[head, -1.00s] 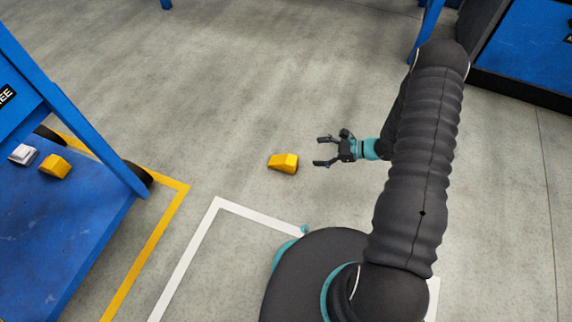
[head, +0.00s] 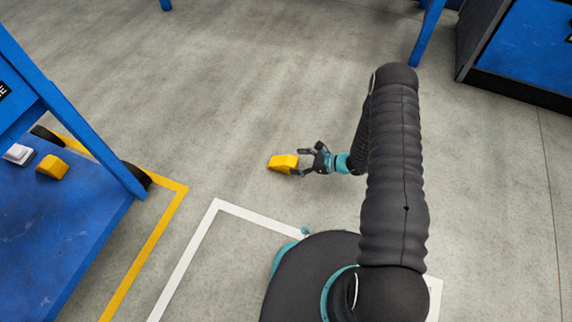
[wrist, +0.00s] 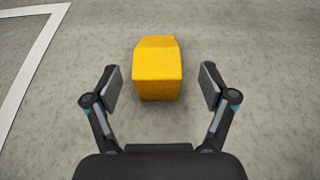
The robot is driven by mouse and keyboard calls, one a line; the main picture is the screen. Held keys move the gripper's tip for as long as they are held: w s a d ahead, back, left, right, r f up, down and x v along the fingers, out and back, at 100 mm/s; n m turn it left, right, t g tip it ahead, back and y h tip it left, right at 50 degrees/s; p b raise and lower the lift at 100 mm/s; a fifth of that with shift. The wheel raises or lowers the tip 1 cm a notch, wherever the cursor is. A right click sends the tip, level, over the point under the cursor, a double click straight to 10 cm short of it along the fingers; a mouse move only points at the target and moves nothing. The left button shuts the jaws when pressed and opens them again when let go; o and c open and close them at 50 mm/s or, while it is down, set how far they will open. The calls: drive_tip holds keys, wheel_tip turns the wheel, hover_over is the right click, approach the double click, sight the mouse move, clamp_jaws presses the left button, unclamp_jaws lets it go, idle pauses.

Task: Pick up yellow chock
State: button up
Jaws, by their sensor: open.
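A yellow chock (head: 283,163) lies on the grey concrete floor, left of my gripper (head: 299,161) in the head view. In the wrist view the chock (wrist: 159,70) is straight ahead, its near end just between the tips of my gripper (wrist: 160,85). The two fingers are spread, with a gap between each finger and the chock. My gripper is open and empty. A second yellow chock (head: 52,167) sits on the blue cart at the left.
The blue cart (head: 60,235) at the left also carries a grey-white block (head: 18,154). Yellow (head: 155,235) and white (head: 190,250) lines mark the floor. Blue structures stand at the upper right (head: 530,50). The floor around the chock is clear.

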sight(275, 161)
drive_tip(key=x, duration=0.5)
drive_tip(key=shift+s+a+r+b, duration=0.1)
drive_tip(key=shift+s+a+b, duration=0.1)
drive_tip(key=shift+b, duration=0.1)
drive_tip(key=c, duration=1.6)
